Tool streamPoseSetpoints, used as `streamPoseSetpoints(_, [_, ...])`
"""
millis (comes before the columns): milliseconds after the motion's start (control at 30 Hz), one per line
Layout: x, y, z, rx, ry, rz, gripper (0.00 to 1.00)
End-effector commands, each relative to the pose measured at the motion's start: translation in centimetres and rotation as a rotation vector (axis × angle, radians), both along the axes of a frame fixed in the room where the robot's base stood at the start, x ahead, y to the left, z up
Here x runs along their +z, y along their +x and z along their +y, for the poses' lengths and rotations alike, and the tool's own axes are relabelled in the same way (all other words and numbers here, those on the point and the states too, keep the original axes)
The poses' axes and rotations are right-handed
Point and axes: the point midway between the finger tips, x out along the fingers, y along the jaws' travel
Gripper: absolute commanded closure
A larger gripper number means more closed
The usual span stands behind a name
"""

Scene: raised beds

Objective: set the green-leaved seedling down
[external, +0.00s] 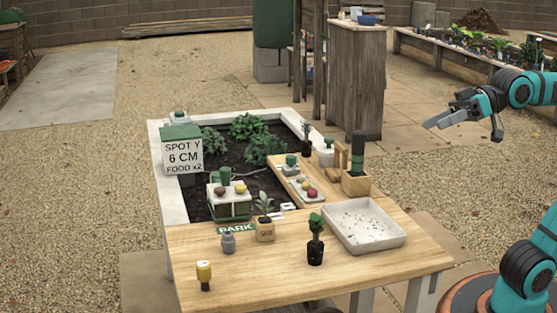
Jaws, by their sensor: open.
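A seedling with bright green leaves (316,224) stands upright in a small black pot on the front part of the wooden table. It is left of a pale speckled tray (399,238) and apart from it. My gripper (463,127) is open and empty in the air at the upper right, well away from the seedling. A second plant with greyer leaves (265,213) stands in a small wooden block to the left. A third small plant (306,138) in a dark pot is at the far edge of the soil bed.
A grey bottle (228,243) and a yellow-topped item (204,273) stand at the table's front left. A wooden holder (356,184) with a dark green tool is behind the tray. A "SPOT Y" sign (183,157) stands by the bed. The table's front right (400,262) is clear.

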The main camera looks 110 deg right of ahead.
Motion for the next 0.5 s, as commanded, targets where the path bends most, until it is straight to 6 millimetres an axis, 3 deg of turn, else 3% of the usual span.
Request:
streamPoseSetpoints(33, [0.2, -1.6, 0.1, 0.019, -0.051, -0.05, 0.43])
streamPoseSetpoints(200, [0.5, -5.1, 0.4, 0.061, -0.216, -0.186, 0.43])
streamPoseSetpoints(500, [0.7, -7.4, 0.6, 0.077, -0.331, -0.276, 0.43])
